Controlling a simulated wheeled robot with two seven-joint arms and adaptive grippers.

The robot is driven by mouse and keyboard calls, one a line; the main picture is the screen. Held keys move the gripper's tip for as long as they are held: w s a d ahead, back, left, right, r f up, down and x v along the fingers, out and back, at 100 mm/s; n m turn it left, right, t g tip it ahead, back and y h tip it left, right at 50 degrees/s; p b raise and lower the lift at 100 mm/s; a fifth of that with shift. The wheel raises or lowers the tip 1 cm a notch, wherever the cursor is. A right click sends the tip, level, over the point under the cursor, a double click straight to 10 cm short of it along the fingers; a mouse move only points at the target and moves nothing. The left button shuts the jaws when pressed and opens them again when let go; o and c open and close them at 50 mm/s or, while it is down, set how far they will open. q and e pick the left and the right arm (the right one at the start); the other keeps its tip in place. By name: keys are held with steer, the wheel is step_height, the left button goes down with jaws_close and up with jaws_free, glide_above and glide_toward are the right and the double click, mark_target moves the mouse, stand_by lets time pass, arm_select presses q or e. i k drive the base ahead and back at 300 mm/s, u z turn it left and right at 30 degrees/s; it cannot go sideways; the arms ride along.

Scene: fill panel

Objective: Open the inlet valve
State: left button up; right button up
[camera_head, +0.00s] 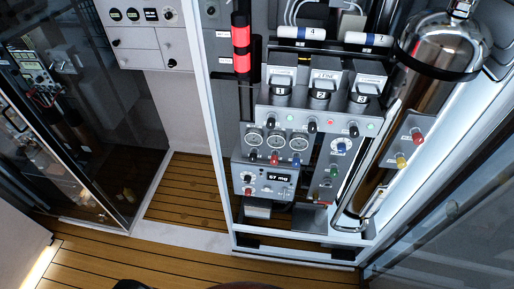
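The fill panel (268,180) stands in a white frame right of the middle. It carries gauges (273,143), a display reading "57 mg" (278,177), and several small knobs: red (274,159), blue (296,159), green (334,170) and a blue dial (341,146). Above it, a row of black-knobbed units (318,90) has indicator lights. On the right, a side plate carries a red knob (416,135) and a yellow knob (401,160). I cannot tell which one is the inlet valve, as its label is not readable. Neither gripper is in view.
A shiny metal cylinder (415,85) leans along the panel's right side. A glass door (75,120) stands at left, with glass (445,235) also at lower right. A grey cabinet (145,45) hangs at the upper left. Wooden floor (180,262) lies clear in front.

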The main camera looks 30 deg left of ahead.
mark_target(253, 158)
steer(key=u, duration=0.35)
steer(key=k, duration=0.4)
steer(key=u, duration=1.15)
steer(key=i, duration=0.75)
steer(key=z, duration=0.7)
